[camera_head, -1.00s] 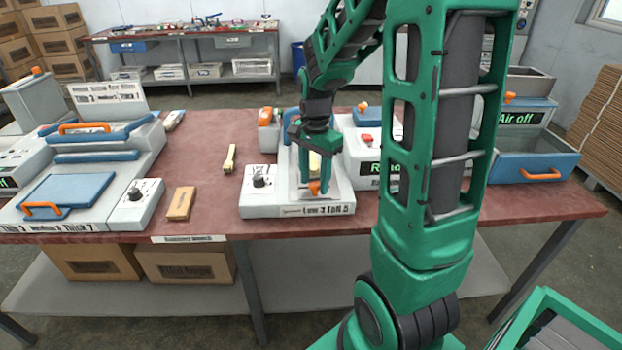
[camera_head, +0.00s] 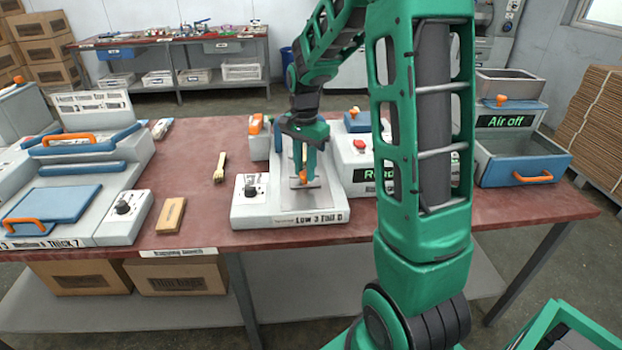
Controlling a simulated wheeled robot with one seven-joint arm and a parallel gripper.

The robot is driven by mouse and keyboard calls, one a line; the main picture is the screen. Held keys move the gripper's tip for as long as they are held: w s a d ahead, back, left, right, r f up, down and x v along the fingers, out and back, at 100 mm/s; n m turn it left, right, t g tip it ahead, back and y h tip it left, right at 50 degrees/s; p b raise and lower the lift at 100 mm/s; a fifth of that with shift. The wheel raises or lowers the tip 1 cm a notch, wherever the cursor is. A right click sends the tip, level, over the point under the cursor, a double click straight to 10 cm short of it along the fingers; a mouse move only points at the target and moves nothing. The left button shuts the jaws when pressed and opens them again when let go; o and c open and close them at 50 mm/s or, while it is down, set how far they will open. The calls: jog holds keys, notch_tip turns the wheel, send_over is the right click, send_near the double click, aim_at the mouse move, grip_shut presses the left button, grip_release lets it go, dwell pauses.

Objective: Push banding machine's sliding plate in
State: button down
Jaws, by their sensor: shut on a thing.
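The banding machine (camera_head: 270,212) is a low white unit at the middle of the table's front edge, with a black dial on its left. Its grey metal sliding plate (camera_head: 312,199) lies on top, with a small orange handle standing on it. My gripper (camera_head: 303,178) points down over the plate and is shut on the orange handle (camera_head: 303,177). The fingers partly hide the handle and the machine's rear part.
A white unit with a red button (camera_head: 360,144) stands close on the right. A wooden spoon (camera_head: 220,168) and a wooden block (camera_head: 171,214) lie on the red table (camera_head: 200,240) to the left. A larger white machine with a blue lid (camera_head: 52,204) stands farther left.

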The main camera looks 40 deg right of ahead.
jog(key=w+d, duration=0.1)
jog(key=w, duration=0.1)
jog(key=w+d, duration=0.1)
jog(key=w, duration=0.1)
jog(key=w+d, duration=0.1)
jog(key=w, duration=0.1)
jog(key=shift+w, duration=0.2)
jog(key=shift+w+d+r, duration=0.2)
jog(key=shift+w+d, duration=0.15)
jog(key=shift+w, duration=0.1)
jog(key=c, duration=1.5)
grip_release()
jog(key=shift+w+f, duration=0.1)
jog(key=shift+o, duration=0.2)
notch_tip(320, 180, up, 11)
jog(key=shift+f, duration=0.15)
